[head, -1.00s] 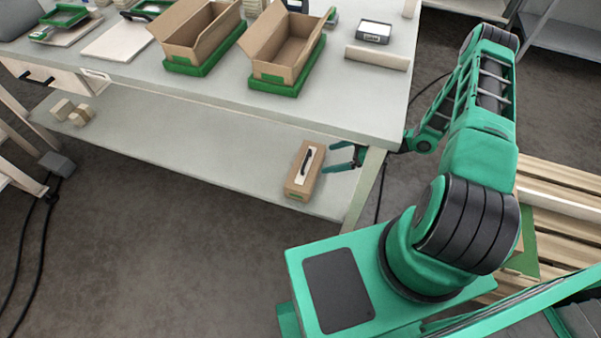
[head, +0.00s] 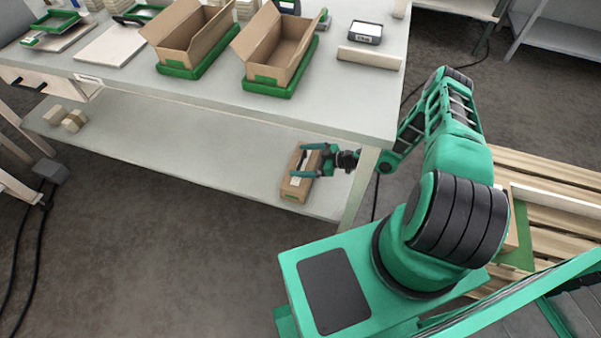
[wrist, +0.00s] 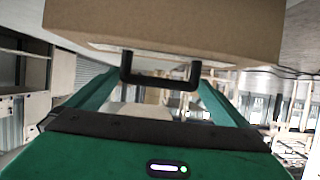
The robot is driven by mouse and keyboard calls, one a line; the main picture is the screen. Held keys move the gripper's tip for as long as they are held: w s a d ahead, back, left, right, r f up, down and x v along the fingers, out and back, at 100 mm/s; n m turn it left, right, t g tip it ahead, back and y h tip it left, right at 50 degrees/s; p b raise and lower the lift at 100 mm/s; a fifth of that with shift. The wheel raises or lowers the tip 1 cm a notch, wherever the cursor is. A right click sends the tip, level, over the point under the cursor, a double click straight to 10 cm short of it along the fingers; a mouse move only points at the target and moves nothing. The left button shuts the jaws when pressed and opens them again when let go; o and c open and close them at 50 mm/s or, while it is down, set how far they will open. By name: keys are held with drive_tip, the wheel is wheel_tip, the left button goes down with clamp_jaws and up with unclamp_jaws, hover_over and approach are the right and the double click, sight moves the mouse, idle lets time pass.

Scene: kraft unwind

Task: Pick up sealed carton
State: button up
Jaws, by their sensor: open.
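The sealed carton (head: 296,191) is a brown box with a pale label on top, resting on the lower shelf of the workbench near its right end. My gripper (head: 299,160) is over the carton's top in the head view, its two green fingers spread apart and hiding part of the label and handle. In the wrist view the carton (wrist: 170,25) fills the top of the picture. Its black handle (wrist: 160,83) lies between the open fingers of my gripper (wrist: 160,76). I cannot tell whether either finger touches it.
The bench top (head: 210,92) overhangs the shelf (head: 190,150) behind the carton. A bench leg (head: 361,185) stands just right of it, close to my arm. Two open cartons (head: 279,52) in green trays stand on the bench top. Small blocks (head: 73,121) lie at the shelf's left end.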

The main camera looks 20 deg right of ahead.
sight(293, 163)
drive_tip(key=shift+f+x, duration=0.2)
drive_tip(key=shift+x, duration=2)
drive_tip(key=shift+d, duration=0.15)
drive_tip(key=c, duration=1.7)
drive_tip(key=shift+r, duration=0.1)
